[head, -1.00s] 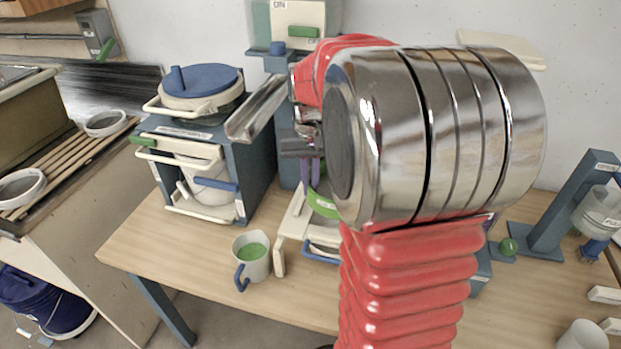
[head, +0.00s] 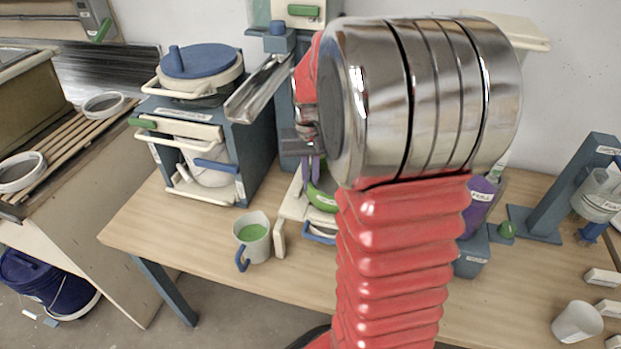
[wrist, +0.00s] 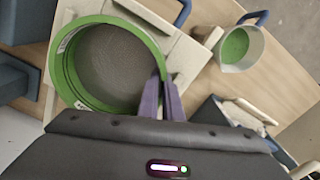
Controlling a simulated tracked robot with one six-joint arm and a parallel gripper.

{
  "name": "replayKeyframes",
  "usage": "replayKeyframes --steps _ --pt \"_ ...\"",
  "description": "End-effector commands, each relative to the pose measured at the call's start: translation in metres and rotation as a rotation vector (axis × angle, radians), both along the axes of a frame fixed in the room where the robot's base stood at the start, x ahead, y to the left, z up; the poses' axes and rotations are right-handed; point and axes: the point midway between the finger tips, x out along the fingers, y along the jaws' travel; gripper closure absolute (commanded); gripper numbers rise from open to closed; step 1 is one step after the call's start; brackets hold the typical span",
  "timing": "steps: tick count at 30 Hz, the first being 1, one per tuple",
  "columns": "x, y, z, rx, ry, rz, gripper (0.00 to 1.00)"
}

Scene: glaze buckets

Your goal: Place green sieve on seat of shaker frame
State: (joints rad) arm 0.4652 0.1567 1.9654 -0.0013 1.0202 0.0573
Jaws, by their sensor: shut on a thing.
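The green sieve (wrist: 112,62), a ring with grey mesh, shows large in the wrist view. My gripper (wrist: 163,82) is shut on the sieve's rim with its purple fingers. In the head view only a piece of the green sieve (head: 321,197) shows beside my arm, and the purple fingers (head: 313,170) reach down to it. The cream shaker frame (wrist: 188,60) lies under and around the sieve in the wrist view; in the head view the frame (head: 293,207) is mostly hidden by my arm. Whether the sieve touches the seat I cannot tell.
A cup of green glaze (head: 253,236) with a blue handle stands just left of the frame. A dark blue cabinet with a blue-lidded pot (head: 201,68) stands behind it to the left. A white cup (head: 577,322) stands at the front right. The front left tabletop is clear.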

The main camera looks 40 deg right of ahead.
Motion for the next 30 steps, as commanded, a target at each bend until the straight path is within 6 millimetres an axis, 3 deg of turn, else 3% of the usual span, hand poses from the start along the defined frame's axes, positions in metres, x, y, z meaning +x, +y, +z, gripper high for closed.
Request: replayKeyframes --steps 26,27,30 --pt "0.000 -0.001 -0.010 0.000 -0.001 -0.001 1.00" --pt "0.000 -0.001 -0.010 0.000 -0.001 -0.001 0.93" --pt "0.000 -0.001 -0.010 0.000 -0.001 -0.001 0.86"
